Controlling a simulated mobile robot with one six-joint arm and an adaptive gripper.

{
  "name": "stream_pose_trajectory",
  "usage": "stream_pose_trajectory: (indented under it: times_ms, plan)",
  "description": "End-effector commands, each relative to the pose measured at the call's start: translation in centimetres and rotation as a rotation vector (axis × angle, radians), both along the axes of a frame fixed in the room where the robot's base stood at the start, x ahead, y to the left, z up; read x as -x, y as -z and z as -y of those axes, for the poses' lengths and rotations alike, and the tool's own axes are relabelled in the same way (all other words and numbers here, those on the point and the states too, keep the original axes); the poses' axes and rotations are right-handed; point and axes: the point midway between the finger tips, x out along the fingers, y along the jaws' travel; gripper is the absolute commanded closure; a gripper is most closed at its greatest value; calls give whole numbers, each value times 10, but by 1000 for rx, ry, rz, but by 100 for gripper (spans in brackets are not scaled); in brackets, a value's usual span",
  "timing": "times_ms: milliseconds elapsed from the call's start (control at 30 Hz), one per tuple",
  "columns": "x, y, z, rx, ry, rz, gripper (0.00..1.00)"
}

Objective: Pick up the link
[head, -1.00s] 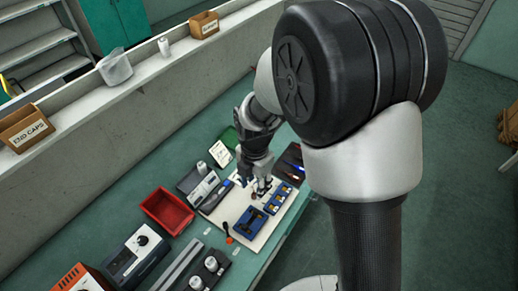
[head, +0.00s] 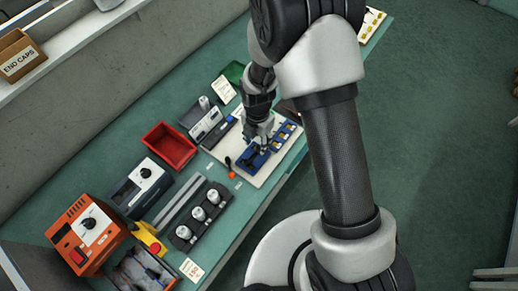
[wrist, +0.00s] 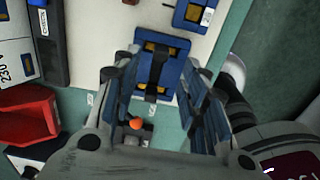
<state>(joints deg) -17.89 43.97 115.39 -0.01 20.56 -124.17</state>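A dark bar, which I take to be the link (wrist: 155,72), lies in a blue holder (wrist: 172,42) between brass-coloured pieces. In the head view the same blue holder (head: 249,165) sits at the front of a pale board (head: 226,154), partly hidden by my gripper. My gripper (wrist: 160,82) is open, with its two blue-padded fingers apart on either side of the dark bar in the wrist view. Nothing is held between them. In the head view my gripper (head: 262,143) points down over the holder. I cannot tell its exact height or whether it touches.
A second blue holder (head: 285,133) with brass pieces stands close by on the right. A red bin (head: 168,146) and a black rack with several light cylinders (head: 198,213) lie to the left. A small orange-ended tool (head: 231,174) lies near the board's left corner.

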Motion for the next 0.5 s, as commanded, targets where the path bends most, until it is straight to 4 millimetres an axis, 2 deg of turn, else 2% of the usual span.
stream_pose_trajectory:
  times_ms: [100,233,333,500]
  plan:
    - [-4,21,4,1,1,-3,60]
    - [-6,39,4,1,0,-3,60]
    - [-6,46,4,1,0,-2,60]
    - [-6,47,4,0,0,0,60]
